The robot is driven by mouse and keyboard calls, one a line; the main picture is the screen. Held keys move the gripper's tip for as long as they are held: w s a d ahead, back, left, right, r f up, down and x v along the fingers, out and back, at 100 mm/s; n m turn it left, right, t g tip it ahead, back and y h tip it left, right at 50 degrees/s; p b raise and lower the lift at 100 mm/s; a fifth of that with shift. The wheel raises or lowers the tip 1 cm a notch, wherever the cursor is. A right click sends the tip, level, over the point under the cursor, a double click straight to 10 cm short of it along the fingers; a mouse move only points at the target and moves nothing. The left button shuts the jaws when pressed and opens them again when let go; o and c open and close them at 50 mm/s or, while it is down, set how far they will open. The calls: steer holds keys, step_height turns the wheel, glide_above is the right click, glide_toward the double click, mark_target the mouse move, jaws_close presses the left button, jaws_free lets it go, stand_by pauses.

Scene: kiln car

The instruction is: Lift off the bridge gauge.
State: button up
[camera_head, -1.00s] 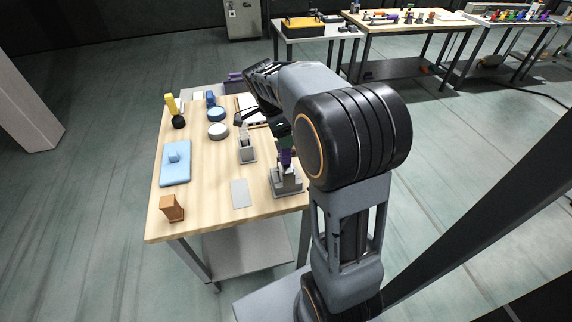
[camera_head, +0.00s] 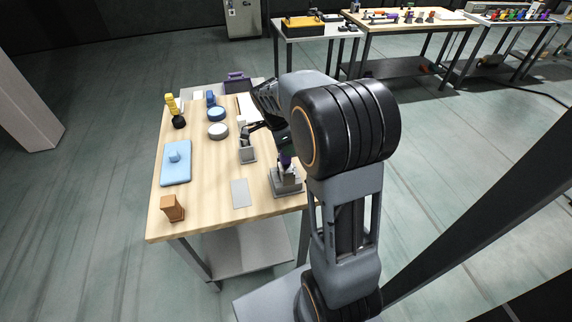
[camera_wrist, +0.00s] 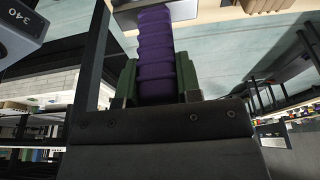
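A purple ribbed handle (camera_wrist: 156,60) runs between the green finger pads of my gripper (camera_wrist: 157,85). Both pads look pressed against its sides. In the head view my gripper (camera_head: 286,150) is low over a grey stepped block (camera_head: 287,184) at the table's right front edge, with a little purple showing beneath the fingers. I take the purple handle to be the bridge gauge's, but most of the piece is hidden by my arm and fingers. In the wrist view a grey block face (camera_wrist: 178,12) shows beyond the handle's end. I cannot tell whether they touch.
A second grey block (camera_head: 248,155) stands close to the left of my gripper. A flat grey plate (camera_head: 240,193), a brown block (camera_head: 172,208) and a blue plate with a knob (camera_head: 176,168) lie on the wooden table (camera_head: 205,180). A dark block marked 340 (camera_wrist: 20,35) is close in the wrist view.

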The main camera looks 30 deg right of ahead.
jaws_close()
